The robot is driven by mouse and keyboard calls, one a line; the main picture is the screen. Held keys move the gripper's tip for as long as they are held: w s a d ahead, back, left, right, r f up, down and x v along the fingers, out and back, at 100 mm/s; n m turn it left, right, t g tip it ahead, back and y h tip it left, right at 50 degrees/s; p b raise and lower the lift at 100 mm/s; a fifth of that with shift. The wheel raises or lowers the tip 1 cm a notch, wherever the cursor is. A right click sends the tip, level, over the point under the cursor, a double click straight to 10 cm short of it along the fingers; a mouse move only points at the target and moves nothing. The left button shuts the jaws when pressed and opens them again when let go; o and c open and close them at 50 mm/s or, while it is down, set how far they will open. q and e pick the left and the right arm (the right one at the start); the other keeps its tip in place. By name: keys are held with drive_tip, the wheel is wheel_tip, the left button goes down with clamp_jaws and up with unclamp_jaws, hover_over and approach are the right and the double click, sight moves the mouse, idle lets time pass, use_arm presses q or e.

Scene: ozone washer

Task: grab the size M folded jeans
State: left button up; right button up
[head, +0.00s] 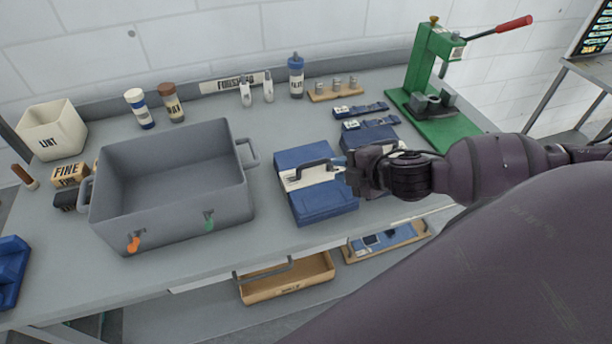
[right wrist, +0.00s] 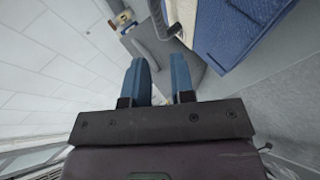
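Small dark-blue folded pieces with pale labels lie in a row right of the table's middle: one at the back (head: 360,110), one in front of it (head: 371,123), and another partly hidden behind my right gripper. They look like folded jeans, but I cannot read a size. A larger blue bundle (head: 322,205) with a white band and grey handle lies left of my right gripper (head: 345,172). Blue fabric with a pale band (right wrist: 240,35) also shows in the right wrist view. There my right gripper's blue fingers (right wrist: 162,80) are apart with nothing between them. My left gripper is not in view.
A grey open tub (head: 170,215) stands on the left. A green press (head: 432,105) with a red-tipped lever stands at the right. Bottles (head: 296,75) and a small wooden rack (head: 333,91) line the back. A wooden tray (head: 290,287) is below the table's front edge.

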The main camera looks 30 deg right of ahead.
sight(318, 163)
drive_tip(key=x, duration=0.5)
drive_tip(key=shift+d+p+x, duration=0.2)
drive_tip(key=shift+p+x, duration=0.1)
drive_tip(key=shift+x, duration=1.05)
drive_tip(key=shift+d+p+x, duration=0.25)
drive_tip(key=shift+p+x, duration=0.05)
drive_tip(key=shift+x, duration=1.05)
drive_tip(key=shift+c, duration=0.3)
clamp_jaws()
